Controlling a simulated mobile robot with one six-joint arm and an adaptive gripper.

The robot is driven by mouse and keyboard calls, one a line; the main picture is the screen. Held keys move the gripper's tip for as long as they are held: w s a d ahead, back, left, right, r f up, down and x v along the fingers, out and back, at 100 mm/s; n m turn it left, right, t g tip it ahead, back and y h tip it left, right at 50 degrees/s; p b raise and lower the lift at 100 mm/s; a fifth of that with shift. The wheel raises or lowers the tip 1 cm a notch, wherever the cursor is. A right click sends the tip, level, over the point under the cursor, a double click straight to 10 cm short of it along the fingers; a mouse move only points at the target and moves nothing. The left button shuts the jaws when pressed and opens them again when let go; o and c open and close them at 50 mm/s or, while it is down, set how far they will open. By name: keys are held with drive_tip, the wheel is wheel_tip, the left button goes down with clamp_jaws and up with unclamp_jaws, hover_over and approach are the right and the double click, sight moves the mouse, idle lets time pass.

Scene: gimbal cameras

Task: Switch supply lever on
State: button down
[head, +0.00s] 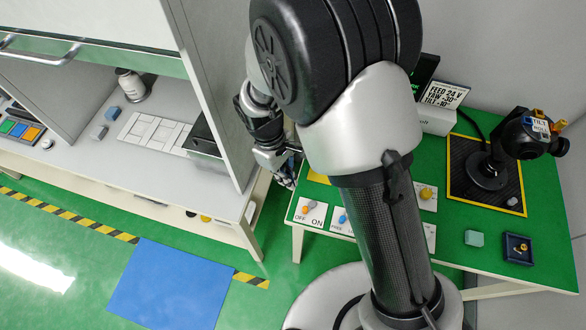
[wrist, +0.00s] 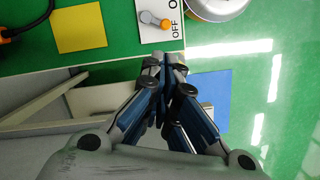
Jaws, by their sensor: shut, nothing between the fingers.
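The supply lever panel is a white plate (head: 316,216) marked OFF and ON, at the near left corner of the green table in the head view. Its lever has an orange knob (head: 305,209) by the OFF mark. In the wrist view the grey lever (wrist: 148,18) and its orange tip lie at the top, near the word OFF; the ON end is cut off by the frame. My gripper (head: 288,182) is at the table's left edge, partly hidden behind my arm. In the wrist view its fingers (wrist: 165,58) are shut and empty, just below the plate and apart from the lever.
A yellow square (wrist: 80,28) lies left of the plate in the wrist view. The green table (head: 460,275) also bears a gimbal camera (head: 500,145) and a sign (head: 446,94). A white workbench (head: 150,165) with a side wall stands left. A blue mat (head: 170,285) is on the floor.

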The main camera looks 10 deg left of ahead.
drive_tip(key=shift+a+f, duration=0.2)
drive_tip(key=shift+f, duration=0.2)
drive_tip(key=shift+s, duration=0.1)
drive_tip(key=b, duration=0.3)
approach(310, 206)
drive_tip(key=a+f, duration=0.1)
drive_tip(key=f, duration=0.1)
drive_tip(key=a+f, duration=0.1)
drive_tip(key=s+a+f, duration=0.1)
drive_tip(key=f, duration=0.1)
drive_tip(key=shift+s+f, duration=0.1)
drive_tip(key=shift+f, duration=0.25)
